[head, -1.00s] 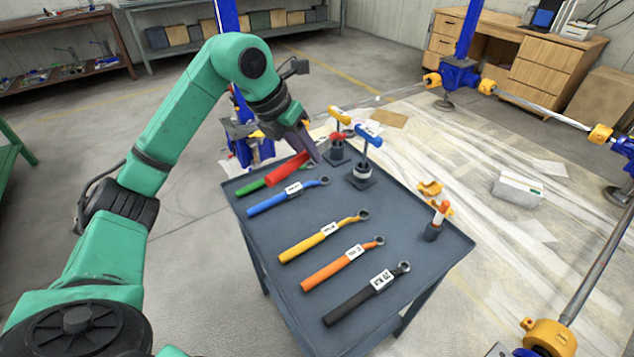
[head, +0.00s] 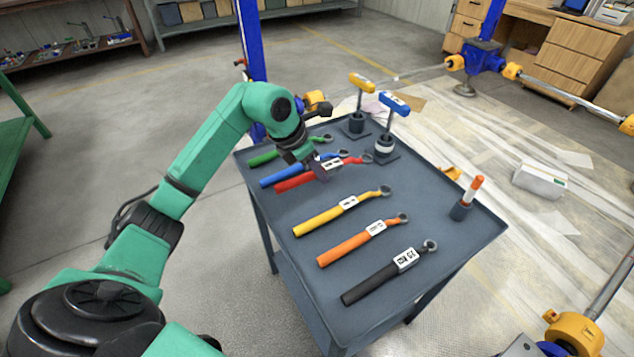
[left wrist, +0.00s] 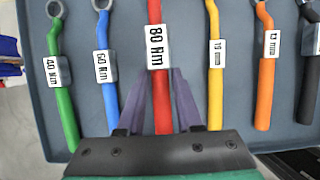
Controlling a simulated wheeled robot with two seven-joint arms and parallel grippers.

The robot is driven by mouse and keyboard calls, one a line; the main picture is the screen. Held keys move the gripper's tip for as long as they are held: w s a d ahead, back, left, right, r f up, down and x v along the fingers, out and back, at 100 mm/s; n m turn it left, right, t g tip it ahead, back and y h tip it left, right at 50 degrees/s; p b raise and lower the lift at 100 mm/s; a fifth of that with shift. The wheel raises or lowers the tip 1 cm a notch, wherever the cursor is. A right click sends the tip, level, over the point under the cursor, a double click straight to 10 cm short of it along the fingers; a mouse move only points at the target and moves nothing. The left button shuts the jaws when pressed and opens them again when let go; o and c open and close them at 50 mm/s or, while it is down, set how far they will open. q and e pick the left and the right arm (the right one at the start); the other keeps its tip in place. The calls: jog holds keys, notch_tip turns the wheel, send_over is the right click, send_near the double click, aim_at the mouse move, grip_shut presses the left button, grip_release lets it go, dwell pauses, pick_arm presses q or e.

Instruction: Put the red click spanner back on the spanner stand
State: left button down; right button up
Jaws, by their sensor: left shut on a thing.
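The red click spanner (head: 296,180), labelled 80 Nm, is in its place in the row between the blue spanner (head: 285,175) and the yellow spanner (head: 318,220). My left gripper (head: 325,168) is shut on it near its label, and hides part of it in the head view. In the left wrist view the red spanner (left wrist: 160,100) runs straight between the two fingers. It lies on or just above the dark grey spanner stand (head: 440,205); I cannot tell whether it touches. My right gripper is not in view.
The green (head: 275,157), orange (head: 345,248) and black spanners (head: 375,280) lie in the same row. Tools with yellow (head: 361,82) and blue handles (head: 394,103) stand at the far edge. A small orange-and-white tool (head: 472,192) stands at the right.

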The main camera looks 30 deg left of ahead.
aim_at(317, 180)
pick_arm(q)
notch_tip(317, 180, down, 3)
jog(key=shift+f, duration=0.35)
jog(key=c, duration=1)
grip_release()
jog(key=shift+f, duration=0.2)
jog(key=o, duration=0.4)
